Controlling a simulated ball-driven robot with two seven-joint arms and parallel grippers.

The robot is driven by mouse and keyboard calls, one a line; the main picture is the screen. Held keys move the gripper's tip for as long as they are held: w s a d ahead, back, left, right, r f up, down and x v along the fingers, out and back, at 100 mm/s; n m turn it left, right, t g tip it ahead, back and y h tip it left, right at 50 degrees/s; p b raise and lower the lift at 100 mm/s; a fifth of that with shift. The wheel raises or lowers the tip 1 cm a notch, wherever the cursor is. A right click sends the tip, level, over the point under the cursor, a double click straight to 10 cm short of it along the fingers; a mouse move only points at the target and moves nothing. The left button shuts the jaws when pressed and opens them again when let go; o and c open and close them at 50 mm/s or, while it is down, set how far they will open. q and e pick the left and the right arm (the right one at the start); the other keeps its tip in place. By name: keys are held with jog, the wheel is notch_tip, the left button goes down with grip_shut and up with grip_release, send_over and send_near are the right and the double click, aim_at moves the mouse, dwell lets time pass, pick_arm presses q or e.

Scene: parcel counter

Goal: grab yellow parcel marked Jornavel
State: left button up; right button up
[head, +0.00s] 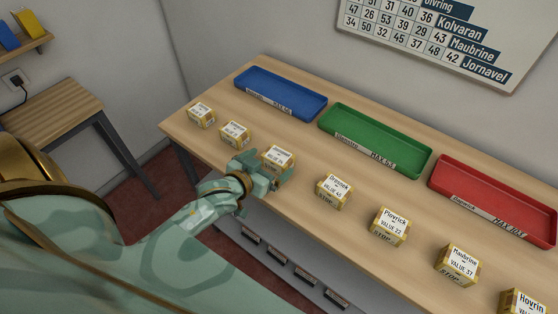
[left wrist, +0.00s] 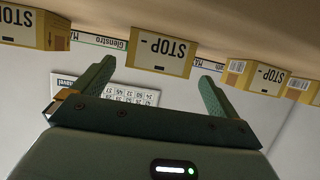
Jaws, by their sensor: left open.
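Several yellow parcels stand in a row along the counter. My left gripper (head: 268,172) is open at the front of the third parcel from the left (head: 278,157), whose label is too small to read. In the left wrist view a STOP-marked parcel (left wrist: 162,52) appears upside down ahead of and between the open fingers of the gripper (left wrist: 157,72); it is not clasped. The name Jornavel is not readable on any parcel. The two parcels at far left, (head: 201,114) and (head: 235,133), are also unreadable. My right gripper is not in view.
Nearer parcels read Plovrick (head: 390,226), Maubrine (head: 457,264) and Hovrin (head: 522,303); another (head: 333,190) stands right of my gripper. Blue (head: 281,94), green (head: 375,140) and red (head: 492,200) trays lie empty behind. A wall chart (head: 440,40) lists Jornavel beside 42.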

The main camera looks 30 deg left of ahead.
aim_at(273, 161)
pick_arm(q)
jog(key=b+x, duration=0.1)
jog(key=x, duration=0.4)
jog(key=shift+w+d+f, duration=0.1)
jog(key=shift+w+d, duration=0.05)
jog(key=c, duration=1.1)
jog(key=shift+c, duration=0.2)
